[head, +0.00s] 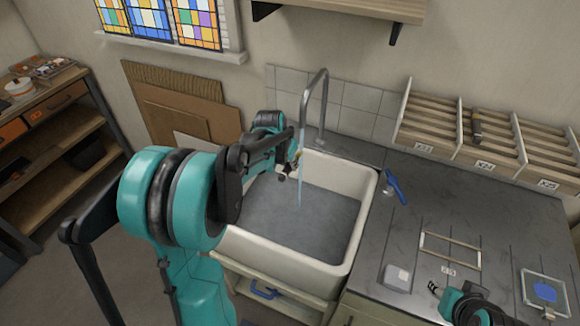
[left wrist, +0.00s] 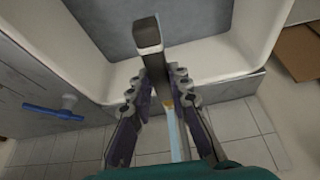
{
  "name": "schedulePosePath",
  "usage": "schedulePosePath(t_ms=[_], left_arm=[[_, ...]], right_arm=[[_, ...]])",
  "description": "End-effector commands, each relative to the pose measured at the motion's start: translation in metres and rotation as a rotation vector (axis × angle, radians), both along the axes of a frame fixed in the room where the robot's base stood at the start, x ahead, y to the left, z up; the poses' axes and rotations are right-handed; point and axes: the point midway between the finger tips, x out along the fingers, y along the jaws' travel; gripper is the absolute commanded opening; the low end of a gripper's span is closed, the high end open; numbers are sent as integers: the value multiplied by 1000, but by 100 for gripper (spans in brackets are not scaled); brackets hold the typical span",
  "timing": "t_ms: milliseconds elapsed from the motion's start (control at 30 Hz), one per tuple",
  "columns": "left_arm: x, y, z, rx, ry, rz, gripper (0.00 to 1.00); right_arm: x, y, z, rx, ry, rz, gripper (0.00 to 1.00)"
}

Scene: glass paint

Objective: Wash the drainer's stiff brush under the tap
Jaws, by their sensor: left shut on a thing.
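My left gripper (head: 288,163) reaches over the left side of the white sink (head: 361,225), beside the tap (head: 322,85). A thin stream of water (head: 299,190) falls from the spout into the sink. In the left wrist view my left gripper (left wrist: 160,90) is shut on a dark grey, bar-shaped brush (left wrist: 149,40), whose blunt end points over the basin. A small tan tip (left wrist: 168,104) shows between the fingers; in the head view a yellowish bit shows close to the stream. I cannot tell whether the water touches bristles. My right gripper (head: 436,289) is low at the right, over the counter.
Wooden racks (head: 431,124), one holding a dark piece (head: 476,127), stand along the wall. A small frame (head: 452,243), a pale block (head: 397,278) and a blue-painted panel (head: 545,291) lie on the counter (head: 420,208).

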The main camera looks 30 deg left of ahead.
Motion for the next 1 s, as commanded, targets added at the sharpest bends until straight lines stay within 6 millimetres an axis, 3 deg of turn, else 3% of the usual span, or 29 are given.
schedulePosePath(t_ms=[267,1000], left_arm=[[-3,-4,0,0,0,-1,0],[-43,-52,0,1,0,-2,0]], right_arm=[[0,0,0,0,0,0,39],[0,0,4,0,0,0,39]])
